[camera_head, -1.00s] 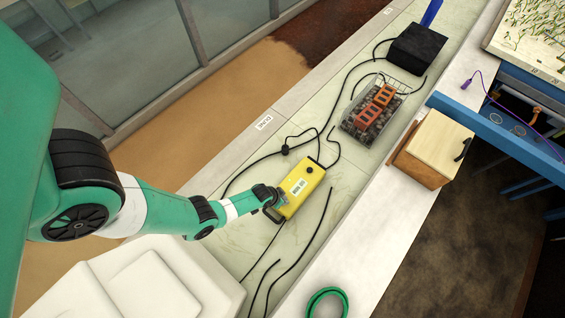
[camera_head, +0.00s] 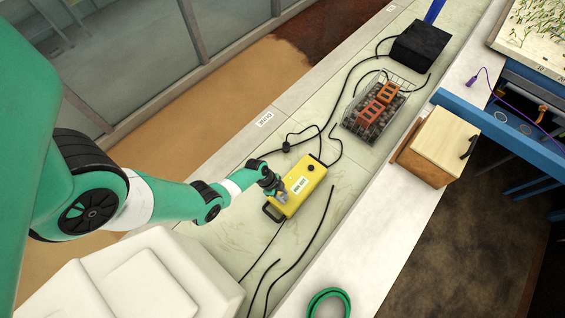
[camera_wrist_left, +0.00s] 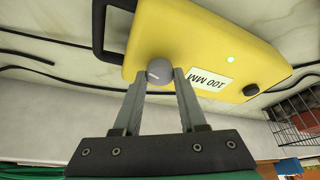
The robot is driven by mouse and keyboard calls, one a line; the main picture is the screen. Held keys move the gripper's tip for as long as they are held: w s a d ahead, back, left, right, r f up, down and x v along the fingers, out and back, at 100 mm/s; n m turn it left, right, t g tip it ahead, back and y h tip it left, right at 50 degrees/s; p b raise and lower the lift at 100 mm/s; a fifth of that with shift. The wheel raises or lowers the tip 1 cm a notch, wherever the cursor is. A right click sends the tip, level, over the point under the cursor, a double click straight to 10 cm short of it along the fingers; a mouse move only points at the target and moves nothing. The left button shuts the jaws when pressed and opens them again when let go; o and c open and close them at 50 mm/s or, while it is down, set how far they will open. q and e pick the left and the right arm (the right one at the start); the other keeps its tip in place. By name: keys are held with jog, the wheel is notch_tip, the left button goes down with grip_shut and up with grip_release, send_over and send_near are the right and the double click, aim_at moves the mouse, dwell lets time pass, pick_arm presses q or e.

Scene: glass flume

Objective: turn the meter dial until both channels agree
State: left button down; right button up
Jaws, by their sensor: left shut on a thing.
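The yellow meter (camera_head: 311,177) lies on the pale bench strip in the head view, label face up. My left gripper (camera_head: 280,195) is at its near-left part. In the left wrist view the meter body (camera_wrist_left: 190,28) fills the top. A small round grey dial (camera_wrist_left: 160,72) with a pale pointer line sits between the fingertips of my left gripper (camera_wrist_left: 162,78), which is shut on it. A white label (camera_wrist_left: 212,80) reads 100 MM, upside down in that view. My right gripper is in neither view.
Black cables (camera_head: 312,244) run around the meter. A wire basket (camera_head: 352,124) of stones and orange bricks and a black box (camera_head: 418,46) stand farther along. A wooden box (camera_head: 448,140) and green coil (camera_head: 328,304) are to the right. A white block is at lower left.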

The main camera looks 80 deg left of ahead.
pick_arm(q)
jog(key=shift+a+m+g+h, duration=0.1)
jog(key=shift+m+g+h, duration=0.2)
jog(key=shift+m, duration=0.8)
jog(key=shift+c, duration=2.3)
grip_release()
jog(key=shift+p, duration=0.35)
